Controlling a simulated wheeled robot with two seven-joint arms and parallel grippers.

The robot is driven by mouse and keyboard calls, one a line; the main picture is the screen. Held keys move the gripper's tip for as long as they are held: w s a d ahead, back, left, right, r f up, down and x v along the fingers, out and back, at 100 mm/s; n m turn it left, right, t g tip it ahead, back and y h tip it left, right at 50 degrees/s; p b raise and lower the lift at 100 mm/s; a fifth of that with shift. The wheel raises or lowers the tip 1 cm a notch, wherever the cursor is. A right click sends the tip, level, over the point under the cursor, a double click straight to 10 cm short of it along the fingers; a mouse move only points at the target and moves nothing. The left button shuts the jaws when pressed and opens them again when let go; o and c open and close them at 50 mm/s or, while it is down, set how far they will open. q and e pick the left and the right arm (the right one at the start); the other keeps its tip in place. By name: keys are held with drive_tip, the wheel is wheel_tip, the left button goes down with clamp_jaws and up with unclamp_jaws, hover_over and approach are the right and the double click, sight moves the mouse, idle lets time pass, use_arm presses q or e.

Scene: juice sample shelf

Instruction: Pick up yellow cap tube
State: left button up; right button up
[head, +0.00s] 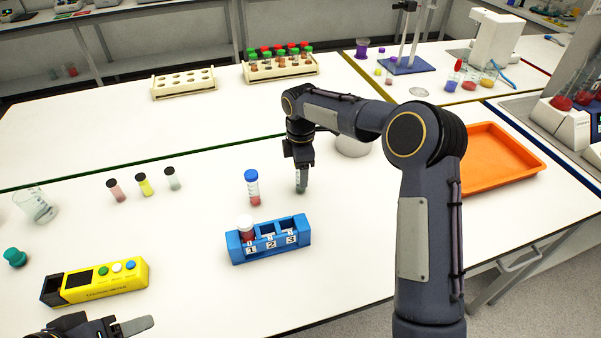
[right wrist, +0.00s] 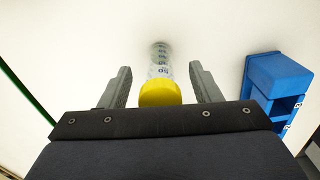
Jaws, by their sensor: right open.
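The yellow cap tube (right wrist: 160,93) stands upright on the white table, its cap between the two fingers of my right gripper (right wrist: 160,85) in the right wrist view. There is a gap on each side of the cap, so the gripper is open around it. In the head view the tube's clear body (head: 301,184) shows below my right gripper (head: 301,165), which hides the cap. My left gripper (head: 110,326) is partly in view at the bottom left of the head view, away from the tube; its opening is unclear.
A blue rack (head: 272,250) marked 1, 2, 3 holds a white-capped tube (head: 246,228) in slot 1. A blue-capped tube (head: 252,188) stands left of my right gripper. A yellow device (head: 98,281) and orange tray (head: 495,165) lie farther off.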

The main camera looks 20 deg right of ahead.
drive_tip(key=shift+f, duration=0.1)
drive_tip(key=shift+c, duration=0.4)
drive_tip(key=c, duration=1)
drive_tip(key=shift+r, duration=0.2)
drive_tip(key=shift+r, duration=0.3)
wheel_tip(320, 180, up, 2)
drive_tip(key=shift+r, duration=0.1)
drive_tip(key=s+r+b, duration=0.4)
drive_tip(key=s+r, duration=0.6)
drive_tip(key=s, duration=0.4)
